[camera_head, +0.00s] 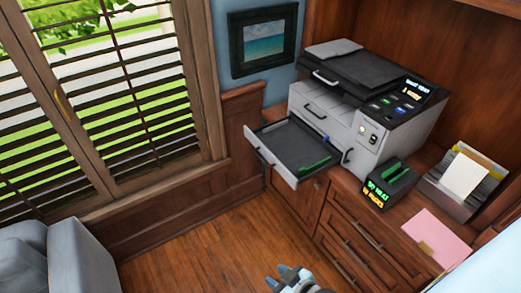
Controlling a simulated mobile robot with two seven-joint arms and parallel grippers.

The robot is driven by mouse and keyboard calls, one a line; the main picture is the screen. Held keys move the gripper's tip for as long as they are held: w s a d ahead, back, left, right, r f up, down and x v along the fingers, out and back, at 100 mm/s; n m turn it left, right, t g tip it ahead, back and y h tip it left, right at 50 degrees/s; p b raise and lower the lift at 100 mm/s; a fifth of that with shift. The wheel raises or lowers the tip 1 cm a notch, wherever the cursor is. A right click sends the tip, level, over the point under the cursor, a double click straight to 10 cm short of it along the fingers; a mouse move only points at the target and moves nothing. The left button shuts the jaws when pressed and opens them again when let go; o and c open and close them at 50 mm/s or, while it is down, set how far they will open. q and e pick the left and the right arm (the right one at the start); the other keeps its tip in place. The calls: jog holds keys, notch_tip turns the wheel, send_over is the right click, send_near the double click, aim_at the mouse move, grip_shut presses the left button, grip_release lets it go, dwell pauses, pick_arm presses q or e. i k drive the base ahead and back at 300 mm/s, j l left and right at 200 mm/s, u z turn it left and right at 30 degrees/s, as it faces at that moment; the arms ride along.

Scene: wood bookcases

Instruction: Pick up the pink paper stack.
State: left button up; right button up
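The pink paper stack (436,236) lies flat on the wooden cabinet top at the lower right. A small tan patch shows on its left part, and its lower right side is partly covered by a pale shape at the picture's corner. My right gripper (283,276) shows at the bottom edge, left of the stack and apart from it, over the floor in the picture. Only its tip shows, and I cannot tell whether it is open or shut. My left gripper is not in view.
A printer (365,95) stands on the cabinet, its drawer-like tray (262,142) sticking out over the floor. A small black box (390,186) with glowing letters and a paper holder (440,192) stand behind the stack. Wooden drawers (350,235) front the cabinet.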

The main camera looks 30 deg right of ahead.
aim_at(439, 243)
jog(key=z, duration=2.55)
